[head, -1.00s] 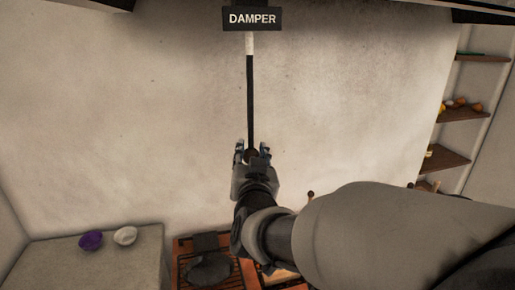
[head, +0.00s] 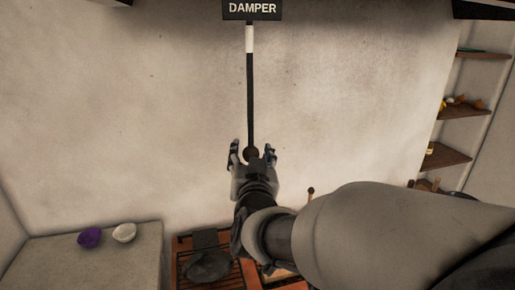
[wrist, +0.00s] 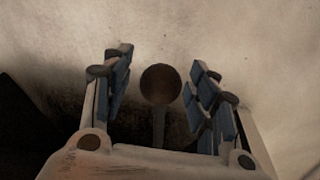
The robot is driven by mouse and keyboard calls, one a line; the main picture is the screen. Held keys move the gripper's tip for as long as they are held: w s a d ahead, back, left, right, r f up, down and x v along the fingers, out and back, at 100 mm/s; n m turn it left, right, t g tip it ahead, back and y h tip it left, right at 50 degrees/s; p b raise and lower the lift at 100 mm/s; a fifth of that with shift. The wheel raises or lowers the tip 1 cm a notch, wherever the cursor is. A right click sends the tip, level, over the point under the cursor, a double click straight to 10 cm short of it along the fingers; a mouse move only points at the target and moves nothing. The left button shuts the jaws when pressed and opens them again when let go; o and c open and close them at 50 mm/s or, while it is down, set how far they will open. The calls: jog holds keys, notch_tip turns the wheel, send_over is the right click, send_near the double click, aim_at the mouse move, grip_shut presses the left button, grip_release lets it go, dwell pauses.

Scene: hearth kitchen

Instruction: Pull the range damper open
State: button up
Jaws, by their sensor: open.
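The damper is a dark vertical rod (head: 250,95) with a white band near its top, hanging in front of the wall below a black DAMPER sign (head: 252,9). A round brown knob (wrist: 161,85) is at its lower end; in the head view the knob (head: 250,153) is partly hidden by my gripper. My gripper (head: 250,150) is open around the knob. In the wrist view the blue-padded fingers (wrist: 162,90) stand on either side of the knob, with a visible gap on both sides.
Below are a range top with a grate (head: 190,268) and a dark pan (head: 208,266). Shelves (head: 445,157) are at right. The wall around the rod is clear.

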jog(key=s+d, duration=0.1)
jog(key=s, duration=1.1)
jog(key=s+d+f+g, duration=0.4)
jog(key=s+d+f, duration=0.1)
jog(key=s, duration=0.2)
jog(key=s+d+f+g+h, duration=0.1)
jog(key=s+d+f+g, duration=0.3)
jog(key=s, duration=0.3)
jog(key=s+d+f+n+g, duration=0.1)
jog(key=s+d+f+g, duration=0.4)
jog(key=s, duration=0.3)
jog(key=shift+d+f+h+b, duration=0.3)
jog(key=shift+d+b, duration=0.15)
jog(key=shift+d, duration=0.3)
